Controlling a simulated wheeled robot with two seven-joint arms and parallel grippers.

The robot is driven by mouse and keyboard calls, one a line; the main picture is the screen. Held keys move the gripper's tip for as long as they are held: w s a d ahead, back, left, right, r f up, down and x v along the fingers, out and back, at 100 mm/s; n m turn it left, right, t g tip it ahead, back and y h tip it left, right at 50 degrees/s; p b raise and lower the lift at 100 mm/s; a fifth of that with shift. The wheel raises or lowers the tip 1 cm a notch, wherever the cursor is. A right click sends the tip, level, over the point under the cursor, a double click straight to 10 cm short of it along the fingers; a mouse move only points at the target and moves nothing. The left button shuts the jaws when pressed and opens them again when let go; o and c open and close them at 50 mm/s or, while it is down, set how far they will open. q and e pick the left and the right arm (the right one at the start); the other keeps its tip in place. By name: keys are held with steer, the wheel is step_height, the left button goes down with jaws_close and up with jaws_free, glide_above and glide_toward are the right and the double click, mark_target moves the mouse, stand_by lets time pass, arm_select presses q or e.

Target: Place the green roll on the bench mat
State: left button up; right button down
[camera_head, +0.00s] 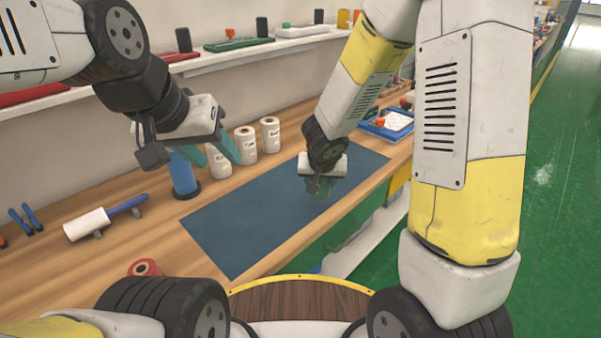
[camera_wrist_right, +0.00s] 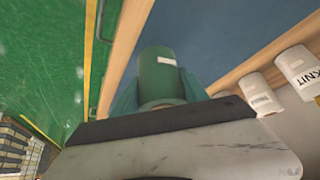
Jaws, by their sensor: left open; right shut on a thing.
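The bench mat (camera_head: 236,222) is a flat dark blue rectangle on the wooden bench, also seen in the right wrist view (camera_wrist_right: 215,40). My right gripper (camera_head: 320,192) is above the front right part of the mat. It is shut on the green roll (camera_wrist_right: 160,78), which stands out between the fingers in the right wrist view. In the head view the roll is hard to tell apart from the teal fingers. I cannot tell whether the roll touches the mat. My left gripper (camera_head: 212,156) is open and empty, above the bench behind the mat's left part.
A blue cylinder on a dark base (camera_head: 184,178) stands beneath my left gripper. Several white rolls (camera_head: 246,146) stand behind the mat. A lint roller (camera_head: 100,222) and a red roll (camera_head: 145,268) lie to the left. A blue tray (camera_head: 388,124) is at the right.

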steer(key=s+a+m, duration=0.1)
steer(key=s+a, duration=0.5)
steer(key=a, duration=0.2)
steer(key=shift+h, duration=0.4)
steer(key=w, duration=0.5)
steer(key=w+d, duration=0.1)
steer(key=w, duration=0.4)
steer(key=w+d, duration=0.1)
steer(key=w, duration=0.4)
steer(key=shift+w+d+f, duration=0.1)
steer(key=shift+d+f, duration=0.05)
steer(key=shift+f, duration=0.2)
steer(key=shift+w+f, duration=0.15)
steer(key=shift+f, duration=1.6)
steer(key=shift+f, duration=0.15)
steer(key=c, duration=0.6)
jaws_free()
